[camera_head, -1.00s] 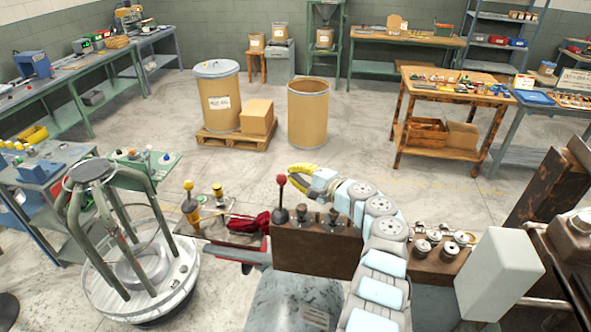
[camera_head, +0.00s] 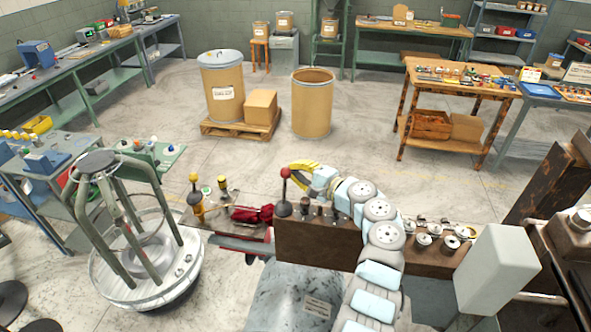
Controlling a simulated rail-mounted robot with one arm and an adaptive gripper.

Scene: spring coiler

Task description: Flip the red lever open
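The red-knobbed lever (camera_head: 284,188) stands nearly upright on the left end of the brown machine block. Its round red knob (camera_head: 286,173) is at the top of a dark stem. My gripper (camera_head: 294,178), with yellow fingers, is at the end of my white and light-blue arm, just right of and behind the knob. The fingers point left and sit very close to the lever. I cannot tell whether they touch it. The finger gap is too small to read in this view.
The brown block (camera_head: 310,247) also bears several short metal fittings right of the lever. A tray with a red cloth (camera_head: 252,214) and yellow-topped bottles lies to the left. A round green-framed reel stand (camera_head: 145,265) is farther left. Open floor lies behind.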

